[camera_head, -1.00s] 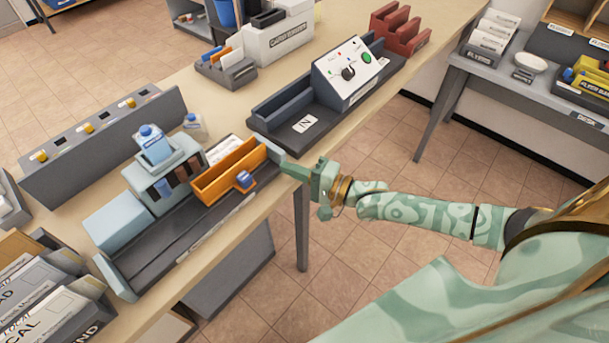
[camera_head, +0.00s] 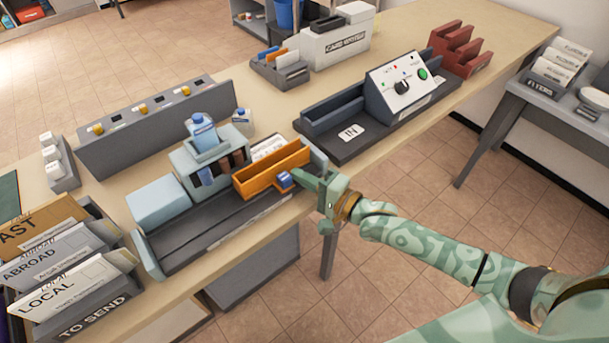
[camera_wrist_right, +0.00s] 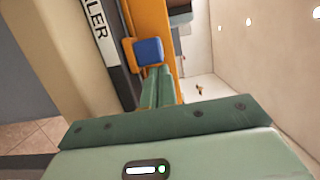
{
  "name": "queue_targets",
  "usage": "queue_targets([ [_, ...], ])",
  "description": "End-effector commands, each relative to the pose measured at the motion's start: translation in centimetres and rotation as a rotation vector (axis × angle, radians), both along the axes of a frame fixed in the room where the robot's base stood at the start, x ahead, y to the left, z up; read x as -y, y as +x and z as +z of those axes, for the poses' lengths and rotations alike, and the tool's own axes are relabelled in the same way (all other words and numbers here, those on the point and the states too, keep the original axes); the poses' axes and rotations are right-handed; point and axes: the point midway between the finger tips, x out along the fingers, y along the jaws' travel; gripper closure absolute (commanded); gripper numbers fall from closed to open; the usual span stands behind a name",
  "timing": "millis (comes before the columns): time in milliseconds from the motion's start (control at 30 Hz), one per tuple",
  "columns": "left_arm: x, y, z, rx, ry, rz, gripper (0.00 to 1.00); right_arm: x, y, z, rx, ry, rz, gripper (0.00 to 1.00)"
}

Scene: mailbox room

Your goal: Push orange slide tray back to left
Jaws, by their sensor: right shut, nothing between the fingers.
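The orange slide tray (camera_head: 268,169) sits at the right end of the dark grey track (camera_head: 205,235) on the table. A blue knob (camera_head: 284,179) sticks out of its front side. My right gripper (camera_head: 303,176) is shut and empty, its fingertips beside the right side of the blue knob. In the right wrist view, the shut fingers (camera_wrist_right: 157,88) point at the blue knob (camera_wrist_right: 149,51) on the orange tray (camera_wrist_right: 150,18); whether they touch it I cannot tell. My left gripper is not in view.
A pale blue block (camera_head: 158,202) and a stamp rack (camera_head: 208,165) with a blue bottle (camera_head: 202,132) stand behind the track to the left. A letter sorter (camera_head: 75,270) is at far left. The IN unit (camera_head: 350,132) stands to the right.

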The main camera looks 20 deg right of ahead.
Motion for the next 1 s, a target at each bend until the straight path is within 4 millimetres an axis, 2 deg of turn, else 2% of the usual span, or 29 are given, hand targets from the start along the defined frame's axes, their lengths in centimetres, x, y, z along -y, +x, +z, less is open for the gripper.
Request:
queue_targets([
  [167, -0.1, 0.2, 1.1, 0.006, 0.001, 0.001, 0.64, -1.9, -0.7, 0.3, -0.002, 0.005, 0.0, 1.0],
  [267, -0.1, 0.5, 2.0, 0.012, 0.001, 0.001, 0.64, -4.0, -1.5, 0.5, -0.002, 0.006, 0.0, 1.0],
  [500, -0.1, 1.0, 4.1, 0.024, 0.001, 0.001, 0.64, -10.6, -3.8, 0.5, -0.002, 0.008, 0.0, 1.0],
  [700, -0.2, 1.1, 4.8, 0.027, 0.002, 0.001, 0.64, -15.6, -5.7, 0.2, -0.003, 0.006, 0.0, 1.0],
  [800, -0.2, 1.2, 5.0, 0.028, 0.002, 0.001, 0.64, -17.5, -6.3, 0.2, -0.002, 0.005, 0.0, 1.0],
  [1000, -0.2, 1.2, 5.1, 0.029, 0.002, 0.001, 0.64, -19.9, -7.3, 0.0, -0.001, 0.002, 0.0, 1.0],
])
